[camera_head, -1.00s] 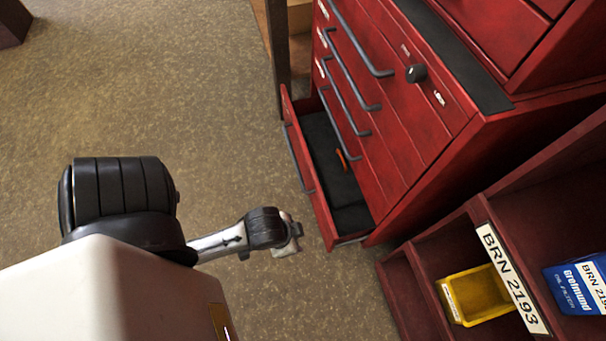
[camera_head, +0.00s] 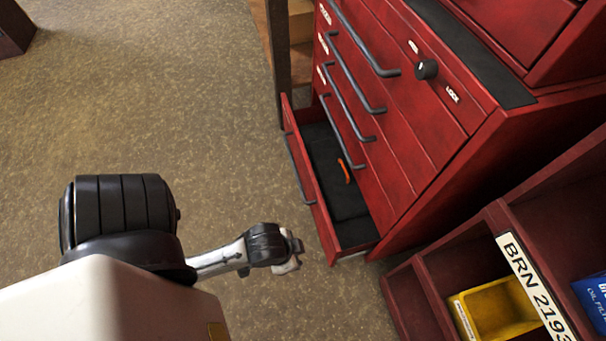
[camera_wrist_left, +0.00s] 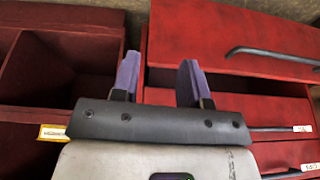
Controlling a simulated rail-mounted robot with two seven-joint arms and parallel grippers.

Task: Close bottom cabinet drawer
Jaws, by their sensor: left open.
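The red tool cabinet (camera_head: 400,130) stands at the right in the head view. Its bottom drawer (camera_head: 335,185) is pulled out, with a dark lining and an orange-handled item (camera_head: 344,171) inside. The drawer front carries a grey bar handle (camera_head: 299,168). My left gripper (camera_head: 292,250) is just in front of the drawer's near front corner, apart from it in the head view. In the left wrist view its two purple-grey fingers (camera_wrist_left: 158,78) are spread and empty, pointing toward the red drawer front (camera_wrist_left: 235,40). My right gripper is not in view.
A dark red shelf unit (camera_head: 405,290) with a yellow bin (camera_head: 497,308) and a blue box (camera_head: 593,297) stands at the lower right, close to the cabinet. A dark post (camera_head: 278,60) stands behind the drawer.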

